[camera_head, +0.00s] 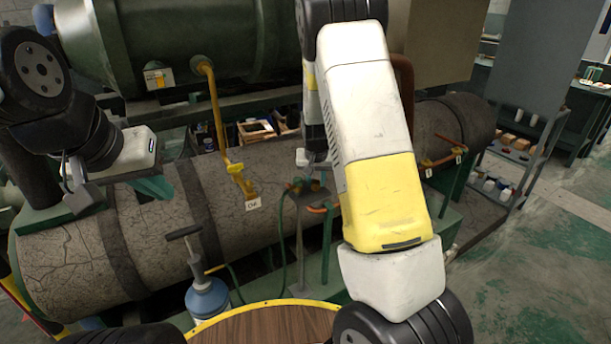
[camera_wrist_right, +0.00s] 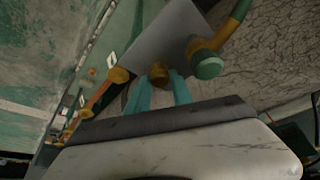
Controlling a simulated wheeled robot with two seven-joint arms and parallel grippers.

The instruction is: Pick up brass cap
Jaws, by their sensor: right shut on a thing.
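A small brass cap (camera_wrist_right: 158,72) shows between the tips of the teal fingers of my right gripper (camera_wrist_right: 158,88) in the right wrist view. The gripper is shut on it, in front of a grey metal plate (camera_wrist_right: 165,40). In the head view my right arm covers most of this gripper. The plate (camera_head: 312,200) stands by the tank there, with small brass and green fittings (camera_head: 297,186) at its top. My left gripper (camera_head: 155,188) hangs at the left above the cracked tank, away from the plate. Its finger gap does not show clearly.
A green-and-brass fitting (camera_wrist_right: 208,62) with a curved pipe sits right of the cap. A yellow pipe (camera_head: 216,120) with a tag rises left of the plate. A blue pump (camera_head: 207,297) and a round wooden table (camera_head: 265,325) stand in front. Open floor lies at right.

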